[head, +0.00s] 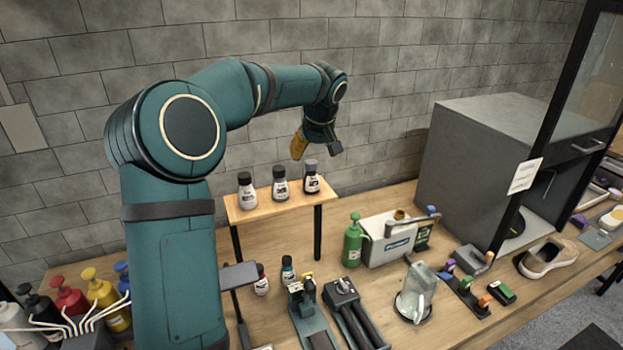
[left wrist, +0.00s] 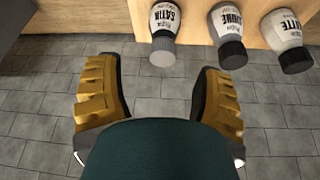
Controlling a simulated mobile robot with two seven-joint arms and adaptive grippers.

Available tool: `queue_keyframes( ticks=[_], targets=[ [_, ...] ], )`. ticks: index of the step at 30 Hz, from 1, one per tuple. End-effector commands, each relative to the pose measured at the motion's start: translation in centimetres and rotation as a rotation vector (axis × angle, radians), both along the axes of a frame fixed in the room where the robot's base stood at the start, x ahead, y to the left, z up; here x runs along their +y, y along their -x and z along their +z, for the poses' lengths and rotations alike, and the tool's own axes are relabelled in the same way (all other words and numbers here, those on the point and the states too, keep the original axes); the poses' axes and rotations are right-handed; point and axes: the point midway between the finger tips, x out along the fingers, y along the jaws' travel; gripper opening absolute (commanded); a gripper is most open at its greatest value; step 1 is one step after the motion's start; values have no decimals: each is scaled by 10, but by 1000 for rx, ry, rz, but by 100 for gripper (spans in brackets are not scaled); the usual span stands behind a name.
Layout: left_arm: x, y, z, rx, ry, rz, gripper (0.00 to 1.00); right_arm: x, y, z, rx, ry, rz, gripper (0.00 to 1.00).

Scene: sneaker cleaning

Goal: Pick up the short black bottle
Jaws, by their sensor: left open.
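Three small bottles stand in a row on a raised wooden shelf (head: 240,213): a left one (head: 246,190), a middle one (head: 280,183) and a right one (head: 311,177). All have dark shoulders and pale labels; the right one's cap looks greyer. Which is the short black bottle I cannot tell. My left gripper (head: 318,151) is open and empty, above and just behind the right bottle. In the left wrist view, the grey-capped SATIN bottle (left wrist: 163,30) lies ahead of the gap between my yellow-padded fingers (left wrist: 158,85); SHINE (left wrist: 228,35) and MATTE (left wrist: 287,40) are to its right.
Under the shelf stand small bottles (head: 288,270). A green bottle (head: 353,242) and a white caddy (head: 391,241) are to the right. A grey cabinet (head: 470,165) stands farther right, and pump bottles (head: 102,296) at the left. A brick wall rises behind.

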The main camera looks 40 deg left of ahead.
Motion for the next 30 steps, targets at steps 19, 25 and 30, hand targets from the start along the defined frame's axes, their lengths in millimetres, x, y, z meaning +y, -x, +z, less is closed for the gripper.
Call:
queue_keyframes(
  ticks=[19, 25, 30],
  targets=[
    [21, -11, -50, -2, -1, 0, 68, 0, 0, 6, 0, 0, 1, 0],
    [21, -11, -50, -1, -2, 0, 52, 0, 0, 6, 0, 0, 1, 0],
    [21, -11, -50, -1, -2, 0, 0, 0, 0, 6, 0, 0, 1, 0]
  ],
)
